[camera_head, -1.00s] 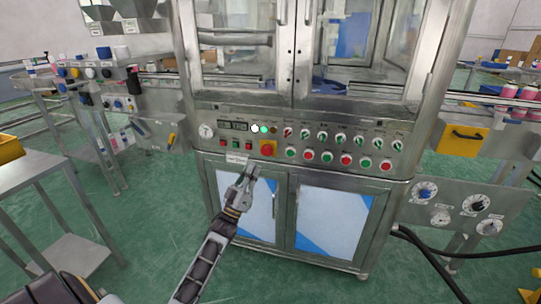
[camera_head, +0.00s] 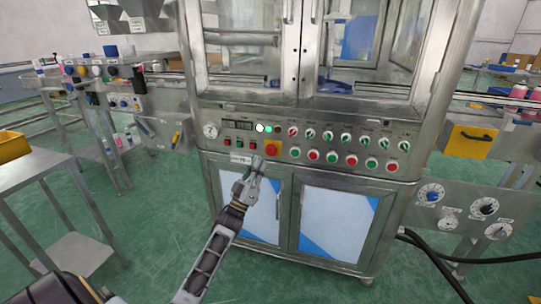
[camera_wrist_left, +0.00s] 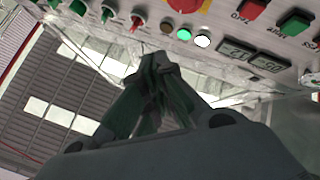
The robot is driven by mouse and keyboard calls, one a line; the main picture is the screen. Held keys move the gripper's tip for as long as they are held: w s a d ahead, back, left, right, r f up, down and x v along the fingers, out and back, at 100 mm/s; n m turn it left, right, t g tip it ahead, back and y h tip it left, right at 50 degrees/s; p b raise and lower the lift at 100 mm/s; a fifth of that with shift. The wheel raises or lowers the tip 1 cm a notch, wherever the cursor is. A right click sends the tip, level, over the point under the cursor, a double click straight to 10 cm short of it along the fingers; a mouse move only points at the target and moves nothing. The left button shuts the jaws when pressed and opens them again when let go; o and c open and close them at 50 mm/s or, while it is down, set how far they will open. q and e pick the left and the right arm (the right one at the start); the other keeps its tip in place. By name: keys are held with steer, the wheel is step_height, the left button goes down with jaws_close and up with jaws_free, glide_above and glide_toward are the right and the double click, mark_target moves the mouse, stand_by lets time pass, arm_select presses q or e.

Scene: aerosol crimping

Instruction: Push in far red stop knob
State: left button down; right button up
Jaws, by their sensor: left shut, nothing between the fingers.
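The control panel's lower row alternates green and red round knobs. The farthest red knob (camera_head: 392,166) is at the right end, with other red knobs (camera_head: 351,160) and (camera_head: 314,155) to its left. A larger red mushroom knob on a yellow plate (camera_head: 273,147) sits left of the row; it shows partly cut off at the top of the left wrist view (camera_wrist_left: 186,4). My left gripper (camera_head: 258,164) is shut and empty, with its tips just below and left of the yellow plate. The tips also show in the left wrist view (camera_wrist_left: 157,58). My right gripper is out of view.
Selector switches (camera_head: 328,136) line the panel above the knobs. Glass doors (camera_head: 345,50) stand above and cabinet doors (camera_head: 335,220) below. A metal table (camera_head: 40,175) is at left, and a plate with dials (camera_head: 460,210) at right. The floor in front is clear.

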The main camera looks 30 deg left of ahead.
arm_select(q)
steer(key=w+a+b, duration=0.1)
steer(key=w+b, duration=0.2)
steer(key=w, duration=0.3)
steer(key=shift+a+y, duration=0.25)
steer(key=shift+y, duration=0.05)
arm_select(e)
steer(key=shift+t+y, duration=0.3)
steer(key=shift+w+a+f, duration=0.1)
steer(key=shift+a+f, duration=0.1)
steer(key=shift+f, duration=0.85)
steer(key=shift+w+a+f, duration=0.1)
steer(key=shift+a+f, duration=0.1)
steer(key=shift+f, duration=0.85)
arm_select(q)
steer(key=shift+w+a, duration=0.2)
steer(key=shift+w, duration=0.6)
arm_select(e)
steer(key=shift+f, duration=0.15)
arm_select(q)
steer(key=shift+s, duration=0.15)
steer(key=shift+s+d+p, duration=0.25)
steer(key=shift+s+p, duration=0.4)
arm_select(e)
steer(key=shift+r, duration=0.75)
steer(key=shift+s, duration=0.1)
